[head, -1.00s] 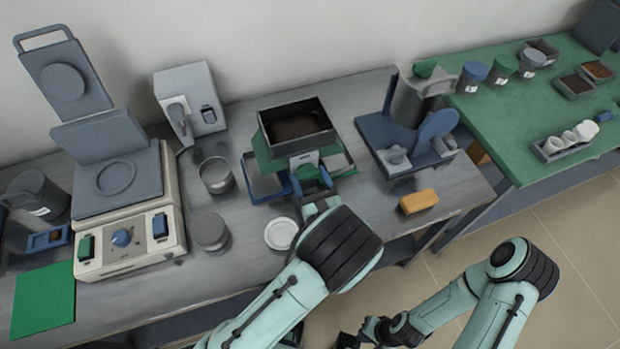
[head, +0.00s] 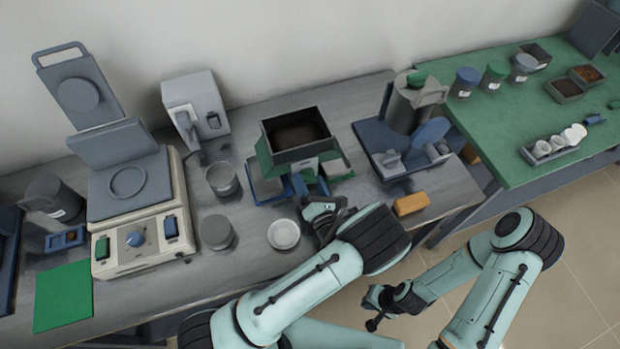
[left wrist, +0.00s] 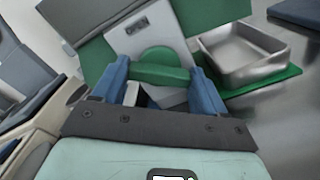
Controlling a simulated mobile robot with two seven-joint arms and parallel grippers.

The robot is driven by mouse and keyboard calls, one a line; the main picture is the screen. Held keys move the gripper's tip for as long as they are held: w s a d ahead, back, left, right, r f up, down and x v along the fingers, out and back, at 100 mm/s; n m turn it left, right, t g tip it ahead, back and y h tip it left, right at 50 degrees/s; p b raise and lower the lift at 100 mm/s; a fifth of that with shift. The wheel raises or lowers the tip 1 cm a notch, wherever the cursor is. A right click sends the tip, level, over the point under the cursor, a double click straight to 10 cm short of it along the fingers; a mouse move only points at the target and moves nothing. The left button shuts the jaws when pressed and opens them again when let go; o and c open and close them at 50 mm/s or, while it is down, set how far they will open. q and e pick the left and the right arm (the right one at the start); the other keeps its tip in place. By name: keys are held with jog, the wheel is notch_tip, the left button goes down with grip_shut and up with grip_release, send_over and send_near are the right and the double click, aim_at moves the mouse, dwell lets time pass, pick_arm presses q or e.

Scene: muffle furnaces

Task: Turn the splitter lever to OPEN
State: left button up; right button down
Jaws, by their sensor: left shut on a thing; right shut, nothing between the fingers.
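The splitter (head: 270,158) stands mid-bench, with a dark open hopper on top holding dark material. Its green lever (left wrist: 160,75) shows in the left wrist view, on a round green hub on the pale front plate. My left gripper (head: 311,187) is at the splitter's front. In the left wrist view its blue fingers (left wrist: 160,82) lie on both sides of the lever, shut on it. The lever is mostly hidden in the head view. My right gripper (head: 373,309) is shut and empty, low in front of the bench.
Metal pans (left wrist: 245,52) sit beside the splitter. A white dish (head: 283,234), a grey lidded tin (head: 216,232) and a metal beaker (head: 222,178) stand to its left. A yellow block (head: 411,203) and a blue-based device (head: 392,165) are to its right.

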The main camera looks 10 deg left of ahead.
pick_arm(q)
jog(key=shift+w+r+m, duration=0.15)
jog(key=shift+m, duration=1.35)
jog(key=m, duration=0.3)
jog(key=shift+f+m, duration=0.2)
jog(key=shift+m, duration=1.9)
pick_arm(e)
jog(key=shift+w+r, duration=0.45)
jog(key=shift+w, duration=0.15)
pick_arm(q)
jog(key=o, duration=1.1)
jog(key=shift+c, duration=0.2)
jog(key=shift+s+d, duration=0.1)
jog(key=shift+s, duration=0.1)
